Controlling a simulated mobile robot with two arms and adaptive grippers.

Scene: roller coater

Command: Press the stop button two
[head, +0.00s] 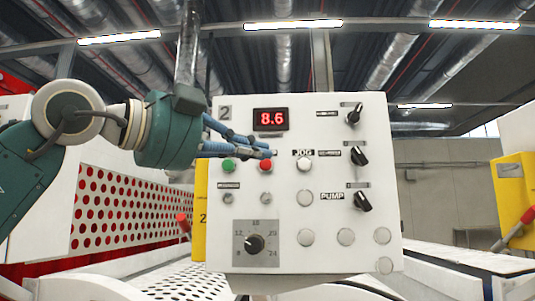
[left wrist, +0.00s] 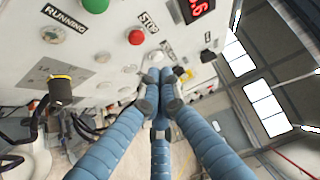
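The white control panel (head: 310,215) is marked 2 and faces me. Its red button (head: 266,166) sits right of the green button (head: 228,165). My left gripper (head: 270,153) reaches in from the left, its blue fingers drawn together, tips just above the red button in the picture and covering its label. In the left wrist view, the red button (left wrist: 136,37) shows next to a STOP label (left wrist: 149,22). The closed fingertips (left wrist: 159,78) are clear of it in that picture, with nothing between them. I cannot tell how far they are from the panel. My right gripper is not in view.
The panel also carries a red display (head: 271,119) reading 8.6, several black switches, a white JOG button (head: 304,166) and a dial (head: 255,243). A yellow box (head: 514,190) is at the right.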

